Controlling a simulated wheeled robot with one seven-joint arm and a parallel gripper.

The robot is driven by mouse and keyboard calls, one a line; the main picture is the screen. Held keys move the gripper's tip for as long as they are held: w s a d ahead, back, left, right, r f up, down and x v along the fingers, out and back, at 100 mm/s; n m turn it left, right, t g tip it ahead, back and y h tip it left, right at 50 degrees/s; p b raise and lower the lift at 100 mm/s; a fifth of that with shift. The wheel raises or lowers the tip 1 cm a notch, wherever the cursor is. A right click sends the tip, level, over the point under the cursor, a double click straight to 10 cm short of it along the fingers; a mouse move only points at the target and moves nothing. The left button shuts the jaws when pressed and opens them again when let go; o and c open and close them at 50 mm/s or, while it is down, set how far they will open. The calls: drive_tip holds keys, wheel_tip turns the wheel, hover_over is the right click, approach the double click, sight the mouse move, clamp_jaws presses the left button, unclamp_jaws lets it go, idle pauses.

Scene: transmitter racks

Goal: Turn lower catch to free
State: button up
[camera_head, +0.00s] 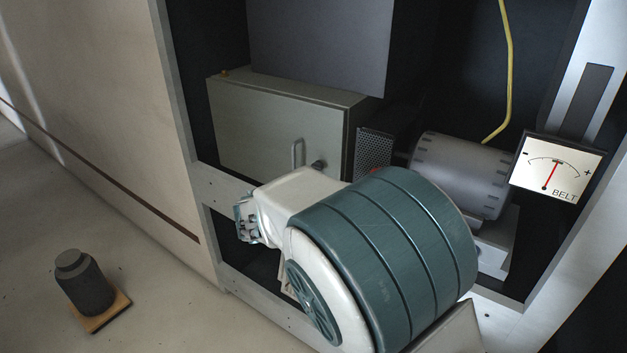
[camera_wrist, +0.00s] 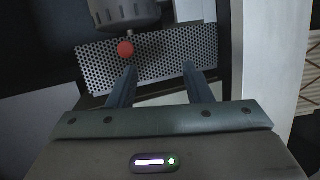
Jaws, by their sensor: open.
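A grey box (camera_head: 270,130) in the rack has an upright handle (camera_head: 297,153) and a dark round knob (camera_head: 319,165) low on its front. I cannot tell for sure which part is the lower catch; it may be hidden behind my arm. In the wrist view my gripper (camera_wrist: 160,68) is open, its two fingers apart with nothing between them. In the head view my arm's bulk covers the rack's lower middle.
A grey motor-like cylinder (camera_head: 462,172) stands right of the perforated housing (camera_head: 374,146). A BELT meter (camera_head: 556,168) is on the right, below a yellow cable (camera_head: 508,70). The pale rack frame (camera_head: 185,130) bounds the opening. A dark weight-like object (camera_head: 84,284) stands on the floor at left.

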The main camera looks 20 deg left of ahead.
sight(316, 168)
drive_tip(key=s+a+n+t+y+b, duration=0.1)
drive_tip(key=a+n+t, duration=0.15)
drive_tip(key=a, duration=0.45)
drive_tip(key=s+a+n+t+y, duration=0.1)
drive_tip(key=a+t+y, duration=0.15)
drive_tip(key=a, duration=0.35)
drive_tip(key=shift+h, duration=0.45)
drive_tip(key=x, duration=1.3)
drive_tip(key=shift+w+f, duration=0.15)
drive_tip(key=shift+w, duration=0.1)
drive_tip(key=shift+c, duration=0.3)
drive_tip(key=c, duration=0.9)
